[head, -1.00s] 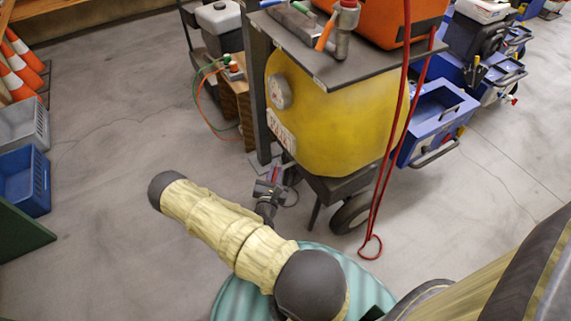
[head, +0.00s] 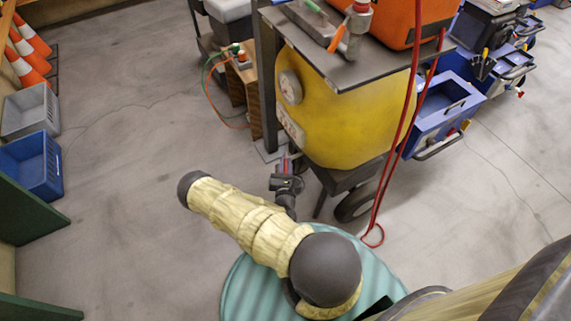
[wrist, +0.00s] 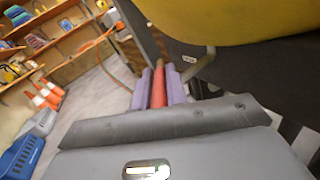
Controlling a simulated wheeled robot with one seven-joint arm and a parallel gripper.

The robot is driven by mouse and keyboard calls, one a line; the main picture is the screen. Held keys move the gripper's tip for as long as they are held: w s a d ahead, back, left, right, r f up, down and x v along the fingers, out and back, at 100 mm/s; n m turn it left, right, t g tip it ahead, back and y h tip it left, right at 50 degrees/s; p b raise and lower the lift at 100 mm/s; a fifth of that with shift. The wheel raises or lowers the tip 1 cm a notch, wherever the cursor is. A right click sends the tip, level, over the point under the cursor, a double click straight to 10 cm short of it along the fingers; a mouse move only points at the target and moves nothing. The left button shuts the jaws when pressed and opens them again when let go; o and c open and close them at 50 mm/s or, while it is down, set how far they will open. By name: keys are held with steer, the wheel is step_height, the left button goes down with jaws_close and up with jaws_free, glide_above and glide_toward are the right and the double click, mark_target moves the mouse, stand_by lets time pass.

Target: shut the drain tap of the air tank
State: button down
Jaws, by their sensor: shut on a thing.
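The air tank (head: 345,115) is the big yellow vessel at the upper middle of the head view, with a round gauge on its left end. Its underside shows at the upper right of the wrist view (wrist: 230,20). A red lever, the drain tap's handle (wrist: 159,82), lies between the two purple fingers of my gripper (wrist: 160,86). The fingers are shut on it. In the head view my gripper (head: 287,166) is low beside the tank's left end, with a bit of red showing at its tip. The tap's body is hidden.
A dark post (head: 267,90) and shelf (head: 340,68) stand close around the tank. A red hose (head: 397,150) hangs in front of it. A wheel (head: 355,204) is below. Blue and grey crates (head: 35,165) are at the left, with clear floor between.

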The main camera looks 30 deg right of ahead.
steer(key=c, duration=1.4)
jaws_free()
steer(key=shift+w, duration=0.15)
steer(key=p+v, duration=0.2)
steer(key=v, duration=0.5)
steer(key=shift+s, duration=0.3)
steer(key=shift+a, duration=0.15)
steer(key=shift+c, duration=0.3)
